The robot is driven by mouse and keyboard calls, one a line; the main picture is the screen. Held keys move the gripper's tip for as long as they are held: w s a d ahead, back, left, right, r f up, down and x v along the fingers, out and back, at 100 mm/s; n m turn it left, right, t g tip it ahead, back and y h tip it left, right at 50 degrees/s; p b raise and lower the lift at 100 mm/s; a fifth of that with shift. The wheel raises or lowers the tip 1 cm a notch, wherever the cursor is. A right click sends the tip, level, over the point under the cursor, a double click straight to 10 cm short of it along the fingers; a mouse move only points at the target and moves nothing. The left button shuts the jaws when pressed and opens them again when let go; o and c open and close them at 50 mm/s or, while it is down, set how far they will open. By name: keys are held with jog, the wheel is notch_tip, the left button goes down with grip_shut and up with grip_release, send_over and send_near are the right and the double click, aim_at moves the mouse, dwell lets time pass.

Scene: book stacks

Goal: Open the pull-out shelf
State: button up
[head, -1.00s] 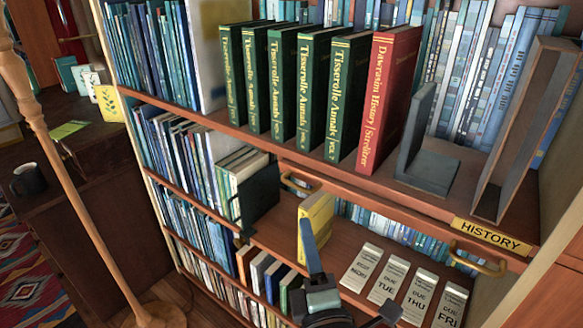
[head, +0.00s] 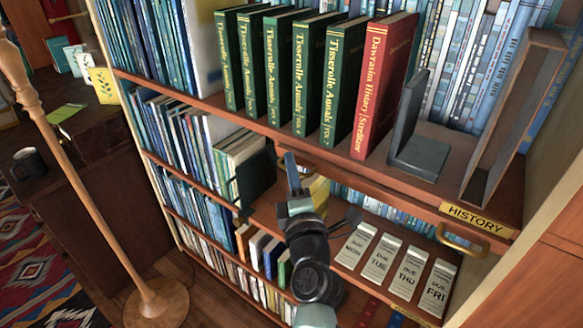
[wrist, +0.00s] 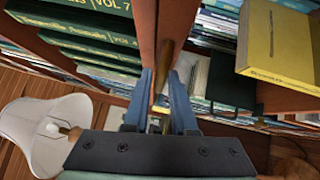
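Below are a yellow book (wrist: 282,45), a dark bookend (head: 255,178) and several due-date cards (head: 395,262). An open wooden box (head: 515,110) stands at the shelf's right end. A floor lamp's pole (head: 75,185) stands to the left, beside a cabinet with a mug (head: 28,162).

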grip_shut()
dwell(1.4)
